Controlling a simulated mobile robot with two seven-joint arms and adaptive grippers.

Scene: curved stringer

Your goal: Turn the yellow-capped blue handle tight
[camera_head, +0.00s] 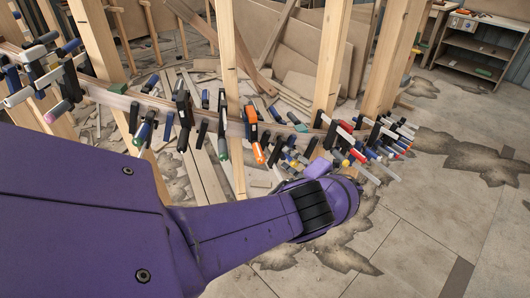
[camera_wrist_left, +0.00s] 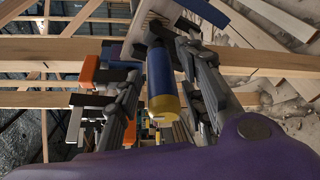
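The blue handle (camera_wrist_left: 158,72) with a yellow cap (camera_wrist_left: 164,107) stands in the middle of the left wrist view, its cap toward the camera. My left gripper (camera_wrist_left: 161,62) has its dark fingers on either side of this handle. The fingers look apart, with a gap beside the cap; contact at the tips is hard to judge. In the head view my purple left arm reaches to the right end of the clamp row and hides most of the left gripper. I cannot surely pick out the yellow-capped handle there. My right gripper is not in view.
Several bar clamps with coloured handles crowd the curved wooden stringer (camera_head: 232,126), including an orange one (camera_head: 254,134). Upright wooden posts (camera_head: 333,55) rise through it. Loose boards lie behind. A shelf unit (camera_head: 478,48) stands far right; the right floor is mostly clear.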

